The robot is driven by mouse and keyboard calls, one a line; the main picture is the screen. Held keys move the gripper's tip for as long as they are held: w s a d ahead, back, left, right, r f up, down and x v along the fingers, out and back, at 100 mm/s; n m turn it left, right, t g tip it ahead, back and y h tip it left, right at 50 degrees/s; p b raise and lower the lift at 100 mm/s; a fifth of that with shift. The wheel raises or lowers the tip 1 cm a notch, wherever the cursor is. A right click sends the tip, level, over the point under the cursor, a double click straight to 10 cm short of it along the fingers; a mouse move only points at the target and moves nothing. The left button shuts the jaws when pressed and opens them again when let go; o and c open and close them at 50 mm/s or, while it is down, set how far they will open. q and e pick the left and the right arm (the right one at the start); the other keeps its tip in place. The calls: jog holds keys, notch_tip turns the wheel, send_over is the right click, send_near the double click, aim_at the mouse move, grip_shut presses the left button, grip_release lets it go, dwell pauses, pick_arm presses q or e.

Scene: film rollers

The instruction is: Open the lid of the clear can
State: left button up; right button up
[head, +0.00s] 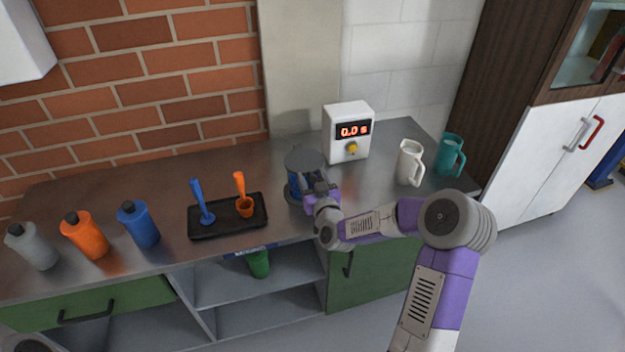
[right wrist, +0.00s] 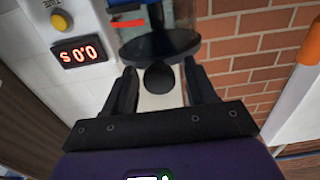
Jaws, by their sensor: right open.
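The clear can stands on the metal counter in the head view, below and left of the timer box, with a round dark lid (head: 304,160) on top. A blue part of the can (head: 291,188) shows at its left side. My right gripper (head: 318,185) is at the can's front right side. In the right wrist view the picture is upside down; the lid (right wrist: 160,43) and its round black knob (right wrist: 158,78) show ahead. The knob appears between the open fingers (right wrist: 160,80), with gaps on both sides.
A white timer box (head: 347,132) stands behind the can, reading 0.0 s. A black tray (head: 229,221) with blue and orange tools lies left. Grey, orange and blue bottles (head: 138,224) stand further left. White (head: 410,163) and teal (head: 450,155) jugs stand right.

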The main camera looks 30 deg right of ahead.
grip_shut()
dwell(0.3)
